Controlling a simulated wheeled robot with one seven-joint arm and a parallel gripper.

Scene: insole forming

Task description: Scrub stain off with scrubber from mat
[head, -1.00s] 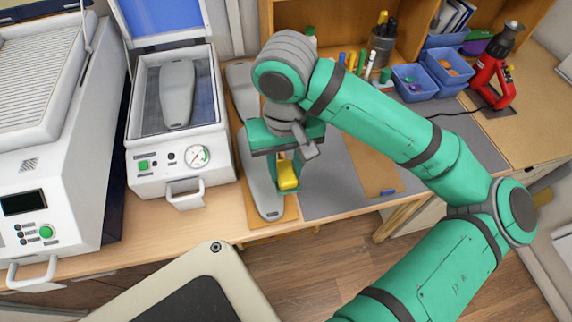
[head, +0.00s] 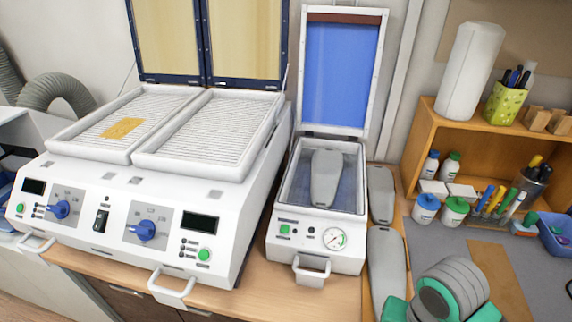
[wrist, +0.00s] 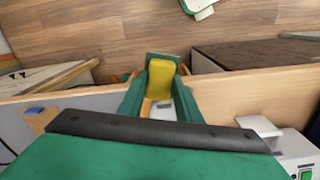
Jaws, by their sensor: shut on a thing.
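A yellow block (wrist: 160,80), which looks like the scrubber, is held between the green fingers of my gripper (wrist: 162,92) in the wrist view. The gripper is shut on it. In the head view only green and grey links of my arm show at the bottom right; the fingers and the block are out of that picture. The grey mat (head: 540,275) lies on the bench to the right of my arm, partly cut off by the picture edge. I cannot make out a stain on it.
A press (head: 318,215) with its blue lid raised holds a grey insole (head: 326,178). More grey insoles (head: 386,262) lie beside it. A large two-bay heater (head: 150,195) stands left. A brown board (head: 500,280) lies on the mat. Bottles and pens stand near the wooden shelf (head: 425,120).

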